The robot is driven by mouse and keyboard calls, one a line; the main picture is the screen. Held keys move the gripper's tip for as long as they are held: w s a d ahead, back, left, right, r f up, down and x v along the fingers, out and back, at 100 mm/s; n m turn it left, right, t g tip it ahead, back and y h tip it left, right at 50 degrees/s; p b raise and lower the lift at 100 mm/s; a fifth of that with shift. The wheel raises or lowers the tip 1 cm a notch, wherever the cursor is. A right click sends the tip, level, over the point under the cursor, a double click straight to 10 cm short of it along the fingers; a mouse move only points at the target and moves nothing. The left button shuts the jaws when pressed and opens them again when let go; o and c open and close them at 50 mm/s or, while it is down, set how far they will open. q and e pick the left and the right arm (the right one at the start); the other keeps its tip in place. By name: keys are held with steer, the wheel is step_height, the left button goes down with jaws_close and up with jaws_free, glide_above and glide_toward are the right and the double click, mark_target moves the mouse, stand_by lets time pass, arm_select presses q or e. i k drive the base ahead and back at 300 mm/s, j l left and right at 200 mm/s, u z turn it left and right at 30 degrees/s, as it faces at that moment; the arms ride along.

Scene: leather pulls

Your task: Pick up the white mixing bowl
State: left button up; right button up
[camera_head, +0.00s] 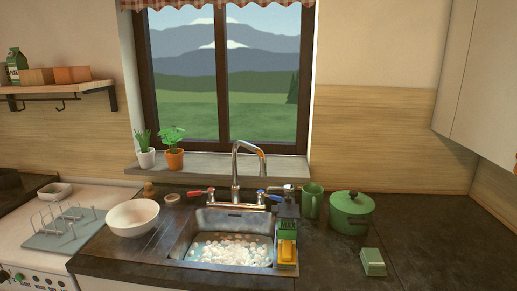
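The white mixing bowl (132,217) sits upright on the dark counter, left of the sink, over the ridged drainer area. Its open top faces up and the inside looks empty. Neither of my grippers shows in the head view. Nothing blocks the bowl from sight.
The sink (184,246) holds pale suds, with a tap (236,172) behind it. A green mug (312,201), green pot (351,212) and green box (373,262) are further right. A wire rack (66,228) is left of the bowl.

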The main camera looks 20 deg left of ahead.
mark_target(131, 219)
steer(key=j+u, duration=0.1)
steer(key=u, duration=0.4)
steer(key=j+u, duration=0.1)
steer(key=u, duration=0.85)
steer(key=i+j, duration=0.05)
